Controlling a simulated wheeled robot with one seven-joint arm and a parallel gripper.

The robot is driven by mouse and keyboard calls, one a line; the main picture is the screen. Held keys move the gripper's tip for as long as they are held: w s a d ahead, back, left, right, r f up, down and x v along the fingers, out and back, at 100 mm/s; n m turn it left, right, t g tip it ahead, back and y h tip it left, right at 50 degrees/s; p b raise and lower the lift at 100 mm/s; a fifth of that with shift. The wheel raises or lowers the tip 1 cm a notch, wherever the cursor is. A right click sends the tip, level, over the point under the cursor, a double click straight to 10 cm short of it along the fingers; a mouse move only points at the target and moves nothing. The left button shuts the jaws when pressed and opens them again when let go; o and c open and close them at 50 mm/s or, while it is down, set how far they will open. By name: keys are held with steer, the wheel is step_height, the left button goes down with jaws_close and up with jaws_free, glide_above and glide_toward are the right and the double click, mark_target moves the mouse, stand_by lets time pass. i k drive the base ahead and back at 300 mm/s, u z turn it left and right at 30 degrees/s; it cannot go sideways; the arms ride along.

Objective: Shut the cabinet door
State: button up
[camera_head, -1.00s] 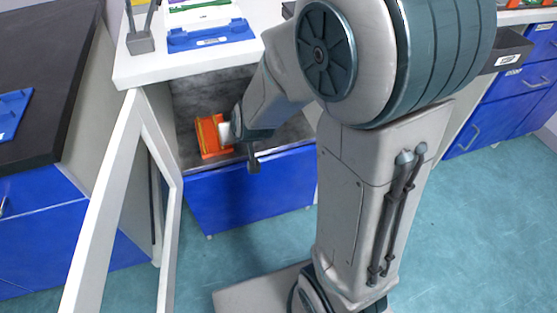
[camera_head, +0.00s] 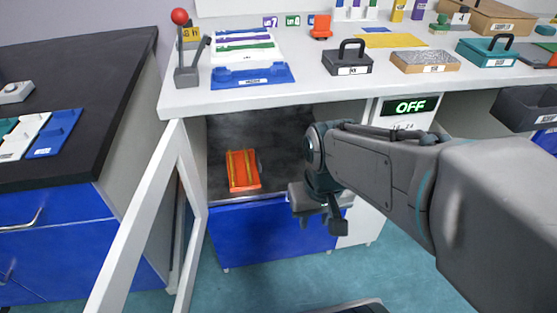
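The cabinet door (camera_head: 180,215) is a white frame, swung open toward me at the left side of the cabinet opening. The cabinet (camera_head: 282,143) has a dark grey interior under the white counter. An orange block with yellowish stripes (camera_head: 243,171) rests on its floor, left of the middle. My gripper (camera_head: 320,215) is outside the opening, near the front edge at the right, apart from the door and the block. The arm reaches in from the right. The fingers are small and partly hidden by the wrist, so I cannot tell if they are open.
A blue panel (camera_head: 270,232) is below the opening. The counter (camera_head: 310,88) holds a blue tray (camera_head: 254,76), a dark handled box (camera_head: 347,59) and a lever (camera_head: 189,65). A black-topped bench (camera_head: 75,85) stands left. The floor in front shows free room.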

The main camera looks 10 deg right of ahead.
mark_target(109, 294)
steer(key=z, duration=1.8)
steer(key=k, duration=1.95)
steer(key=u, duration=1.3)
steer(key=k, duration=0.4)
steer(key=u, duration=0.65)
steer(key=i, duration=0.35)
steer(key=u, duration=0.3)
